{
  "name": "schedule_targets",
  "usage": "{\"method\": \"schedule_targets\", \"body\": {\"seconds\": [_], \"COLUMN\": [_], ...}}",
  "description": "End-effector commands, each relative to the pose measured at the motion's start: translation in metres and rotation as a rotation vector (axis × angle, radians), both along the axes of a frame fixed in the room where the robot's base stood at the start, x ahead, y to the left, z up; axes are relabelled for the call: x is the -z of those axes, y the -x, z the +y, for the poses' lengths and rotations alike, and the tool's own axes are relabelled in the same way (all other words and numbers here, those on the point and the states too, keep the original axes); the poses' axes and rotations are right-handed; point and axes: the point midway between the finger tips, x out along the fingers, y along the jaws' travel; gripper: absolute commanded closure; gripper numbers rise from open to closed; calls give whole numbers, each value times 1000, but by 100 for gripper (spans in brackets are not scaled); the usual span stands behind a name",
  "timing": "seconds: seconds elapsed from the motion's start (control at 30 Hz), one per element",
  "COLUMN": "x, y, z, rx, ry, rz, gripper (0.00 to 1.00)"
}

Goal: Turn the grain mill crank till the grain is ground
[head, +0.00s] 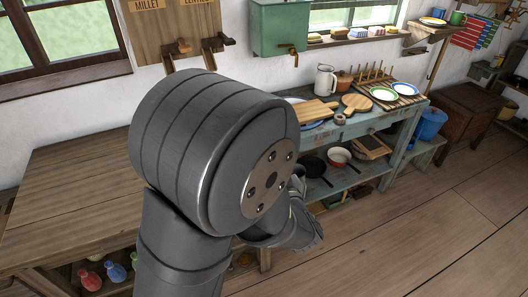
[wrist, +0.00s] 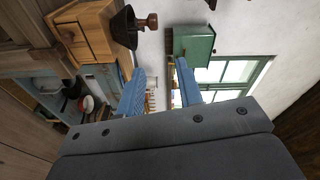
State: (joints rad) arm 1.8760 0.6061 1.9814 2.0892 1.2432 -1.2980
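A grain mill (wrist: 92,32) shows at the top left of the wrist view, turned sideways by the camera's tilt. It is a wooden box with a small drawer knob and a dark metal top. A brown wooden knob (wrist: 152,20), apparently the crank's grip, sticks out beside the dark part. My gripper (wrist: 158,75) has two blue fingers standing apart with nothing between them. The mill and its knob are clear of the fingers. In the head view my large grey arm hides the gripper, and I cannot see the mill there. Any grain is out of sight.
A wooden counter (head: 70,190) fills the left of the head view. Dispensers (head: 176,30) and a green tank (head: 282,28) with a tap are on the wall. A blue shelf bench (head: 375,122) holds boards, plates and a jug. The floor (head: 430,230) at right is clear.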

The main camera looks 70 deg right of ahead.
Motion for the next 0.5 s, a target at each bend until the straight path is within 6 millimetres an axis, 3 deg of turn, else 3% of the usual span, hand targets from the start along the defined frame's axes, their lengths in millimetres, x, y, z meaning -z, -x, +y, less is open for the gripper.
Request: {"method": "schedule_targets", "body": {"seconds": [0.5], "x": [4], "y": [29], "z": [-21], "rx": [-286], "ry": [839], "rz": [745], "gripper": [54]}}
